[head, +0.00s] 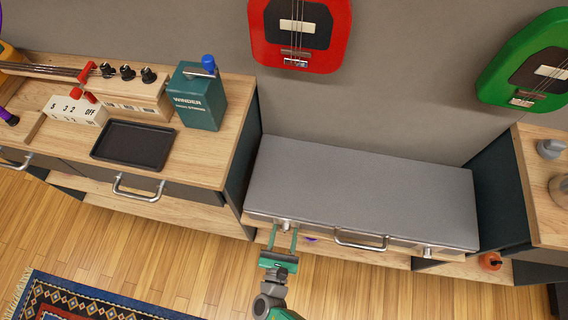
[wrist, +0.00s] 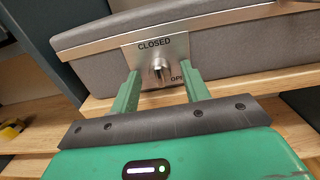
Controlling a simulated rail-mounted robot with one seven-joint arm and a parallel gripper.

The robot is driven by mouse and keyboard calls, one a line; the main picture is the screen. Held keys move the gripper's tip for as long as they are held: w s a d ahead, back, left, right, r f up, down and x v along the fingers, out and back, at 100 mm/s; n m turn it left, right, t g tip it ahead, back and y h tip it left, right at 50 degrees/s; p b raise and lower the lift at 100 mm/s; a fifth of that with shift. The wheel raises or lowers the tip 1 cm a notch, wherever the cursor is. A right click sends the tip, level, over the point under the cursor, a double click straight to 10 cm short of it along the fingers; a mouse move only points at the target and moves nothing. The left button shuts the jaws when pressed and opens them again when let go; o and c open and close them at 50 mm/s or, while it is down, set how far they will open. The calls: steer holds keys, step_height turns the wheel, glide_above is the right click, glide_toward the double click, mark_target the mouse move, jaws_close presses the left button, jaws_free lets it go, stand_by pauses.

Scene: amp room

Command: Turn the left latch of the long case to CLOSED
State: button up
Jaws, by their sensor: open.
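The long grey case (head: 360,190) lies closed on a low wooden shelf between two cabinets. Its left latch (head: 285,225) is a small metal knob on a plate on the front face. In the wrist view the latch knob (wrist: 158,72) sits below the word CLOSED, with a partly hidden label beginning "OP" at its lower right. The knob looks roughly upright; its exact setting is hard to tell. My gripper (head: 283,238) is open, its green fingers pointing at the latch. In the wrist view the fingertips (wrist: 160,82) stand either side of the knob, with gaps to it.
The case's handle (head: 360,240) and right latch (head: 427,252) are to the right along its front. The left cabinet (head: 238,150) stands close beside the case. An orange object (head: 490,261) sits at the lower right.

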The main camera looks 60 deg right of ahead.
steer(key=p+v, duration=0.1)
steer(key=v, duration=0.7)
steer(key=shift+d, duration=0.1)
